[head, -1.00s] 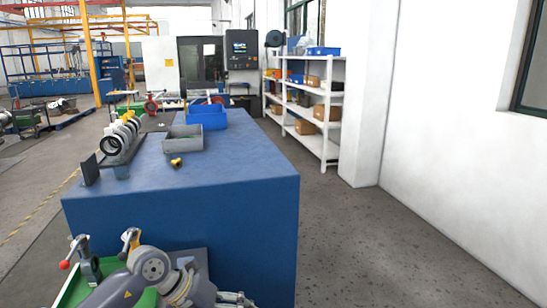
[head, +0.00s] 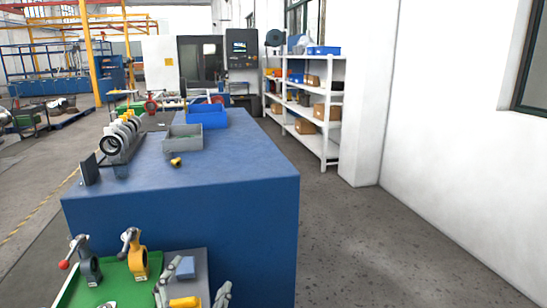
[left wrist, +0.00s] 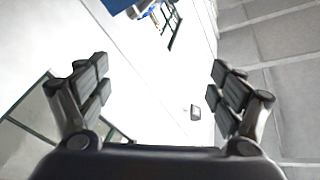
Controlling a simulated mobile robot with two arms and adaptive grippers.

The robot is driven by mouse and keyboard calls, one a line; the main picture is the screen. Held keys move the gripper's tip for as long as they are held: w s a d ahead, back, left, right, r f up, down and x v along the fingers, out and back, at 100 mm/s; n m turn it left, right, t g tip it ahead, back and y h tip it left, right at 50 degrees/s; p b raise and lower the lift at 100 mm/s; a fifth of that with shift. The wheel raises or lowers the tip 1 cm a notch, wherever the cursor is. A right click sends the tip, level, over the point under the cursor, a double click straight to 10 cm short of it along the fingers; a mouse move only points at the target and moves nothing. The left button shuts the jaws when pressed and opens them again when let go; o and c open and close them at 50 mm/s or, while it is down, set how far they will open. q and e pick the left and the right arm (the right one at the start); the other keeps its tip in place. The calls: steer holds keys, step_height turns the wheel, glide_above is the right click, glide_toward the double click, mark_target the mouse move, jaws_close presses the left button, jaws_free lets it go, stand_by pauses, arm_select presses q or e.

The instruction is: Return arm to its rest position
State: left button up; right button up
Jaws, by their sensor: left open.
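My left gripper (head: 194,287) shows at the bottom of the head view, its two fingers spread and pointing up. It is open and empty. In the left wrist view the gripper (left wrist: 158,82) is also open, with only a white wall, windows and ceiling beyond it. A grey valve (head: 88,268) with a red-knobbed lever and a yellow valve (head: 138,262) stand on a green surface (head: 110,290), left of the gripper. A blue block (head: 186,267) and a yellow part (head: 184,302) show near the fingers. My right gripper is not in view.
A blue bench (head: 235,180) holds a rack of valve rings (head: 118,138), a grey bin (head: 183,138), a blue bin (head: 207,116) and a small yellow fitting (head: 176,161). White shelves (head: 305,100) stand behind. Floor (head: 350,245) on the right is clear.

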arm_select(q)
steer(key=s+a+f+n+g+y, duration=0.2)
steer(key=s+a+f+n+g, duration=0.15)
steer(key=s+f, duration=0.4)
steer(key=s+a+f+n+g+y, duration=0.25)
steer(key=s+f+g, duration=0.2)
steer(key=f, duration=0.55)
steer(key=s+f+g+h, duration=0.1)
steer(key=s+f+g, duration=0.3)
steer(key=s, duration=0.4)
steer(key=s+f+g+h, duration=0.1)
steer(key=s+f+g, duration=0.3)
steer(key=s, duration=0.4)
step_height(320, 180, down, 28)
steer(key=s+g, duration=0.1)
steer(key=s, duration=0.2)
steer(key=s+a+f+g, duration=0.1)
steer(key=s+a+f, duration=0.1)
steer(key=s+f, duration=1.2)
steer(key=shift+s+f+g, duration=0.2)
steer(key=shift+s+g, duration=0.1)
steer(key=shift+s, duration=0.55)
